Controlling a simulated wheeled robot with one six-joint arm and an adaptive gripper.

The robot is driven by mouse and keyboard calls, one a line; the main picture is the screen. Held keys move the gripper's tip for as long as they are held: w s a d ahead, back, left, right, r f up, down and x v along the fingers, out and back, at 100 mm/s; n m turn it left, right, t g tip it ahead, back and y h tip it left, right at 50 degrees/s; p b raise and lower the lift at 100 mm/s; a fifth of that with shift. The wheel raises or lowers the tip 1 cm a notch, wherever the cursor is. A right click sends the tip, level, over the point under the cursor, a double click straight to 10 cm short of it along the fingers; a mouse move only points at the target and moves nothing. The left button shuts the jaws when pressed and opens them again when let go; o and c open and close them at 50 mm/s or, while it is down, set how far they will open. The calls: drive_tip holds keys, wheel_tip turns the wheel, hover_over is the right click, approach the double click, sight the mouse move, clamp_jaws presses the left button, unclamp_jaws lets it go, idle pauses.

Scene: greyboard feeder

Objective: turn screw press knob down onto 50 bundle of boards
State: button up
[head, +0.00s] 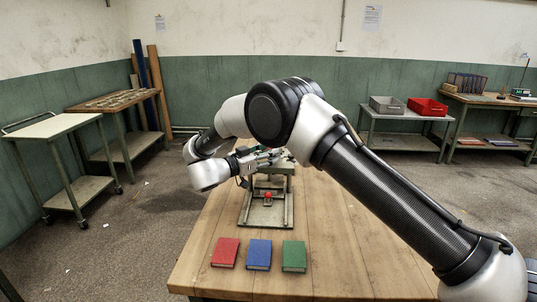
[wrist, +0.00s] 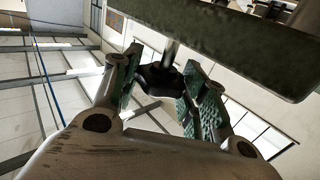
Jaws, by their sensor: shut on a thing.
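The screw press (head: 285,215) stands on the wooden table, with a flat base and a crossbar at its top. My gripper (head: 262,158) is at the top of the press, partly hidden by my arm in the head view. In the wrist view, the black knob (wrist: 157,80) sits on a metal shaft by the green press crossbar (wrist: 215,45). My gripper's green-padded fingers (wrist: 160,92) are on either side of the knob, shut on it. A small red part (head: 267,197) shows low inside the press. I cannot make out a board bundle under the press.
Red (head: 225,252), blue (head: 258,255) and green (head: 294,256) book-like blocks lie in a row on the table (head: 340,255) before the press. The table to their right is clear. A white-topped cart (head: 50,127) stands left; grey (head: 386,104) and red (head: 427,106) bins sit behind.

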drive_tip(key=o, duration=1)
drive_tip(key=shift+o, duration=0.2)
drive_tip(key=v, duration=1.2)
